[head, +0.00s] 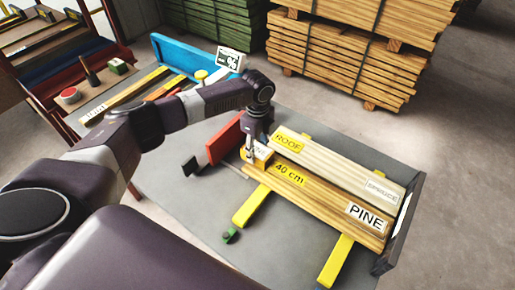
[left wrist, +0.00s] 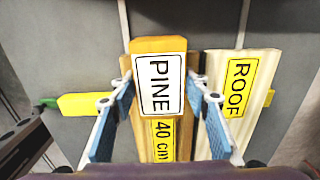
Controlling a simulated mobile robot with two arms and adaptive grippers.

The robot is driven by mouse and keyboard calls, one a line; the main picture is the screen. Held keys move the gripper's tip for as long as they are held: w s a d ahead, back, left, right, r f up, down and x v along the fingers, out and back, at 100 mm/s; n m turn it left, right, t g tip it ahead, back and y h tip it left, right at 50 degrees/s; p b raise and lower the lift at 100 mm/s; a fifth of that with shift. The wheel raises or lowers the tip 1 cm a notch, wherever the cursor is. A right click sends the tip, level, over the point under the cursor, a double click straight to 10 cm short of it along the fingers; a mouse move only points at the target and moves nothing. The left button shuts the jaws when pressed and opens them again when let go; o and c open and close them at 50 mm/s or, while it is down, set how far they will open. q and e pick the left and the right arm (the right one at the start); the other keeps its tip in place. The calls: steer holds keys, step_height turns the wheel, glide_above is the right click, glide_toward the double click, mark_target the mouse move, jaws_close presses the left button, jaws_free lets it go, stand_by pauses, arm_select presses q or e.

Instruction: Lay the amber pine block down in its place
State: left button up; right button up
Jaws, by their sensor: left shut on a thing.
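The amber pine block (head: 264,152) is in my left gripper (head: 256,158), near the left end of the boards on the grey table. In the left wrist view the block (left wrist: 158,46) carries a white PINE label and lies between the blue finger pads of my left gripper (left wrist: 160,98). Below it runs an amber board (head: 325,194) with a yellow 40 cm label and a white PINE label. I cannot tell whether the block touches this board. A paler board (head: 335,163) labelled ROOF and SPRUCE lies beside it. My right gripper is not in view.
Yellow bars (head: 251,206) lie under the boards. A dark end plate (head: 402,222) stands at their right end and a red plate (head: 225,138) stands at the left.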

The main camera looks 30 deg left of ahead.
mark_target(257, 150)
arm_select(q)
steer(key=shift+f, duration=0.1)
steer(key=o, duration=1)
steer(key=shift+o, duration=1.4)
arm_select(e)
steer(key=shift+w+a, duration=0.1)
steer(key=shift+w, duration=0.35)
arm_select(q)
steer(key=shift+r, duration=0.4)
step_height(257, 150, up, 12)
steer(key=b, duration=0.3)
steer(key=shift+f, duration=0.25)
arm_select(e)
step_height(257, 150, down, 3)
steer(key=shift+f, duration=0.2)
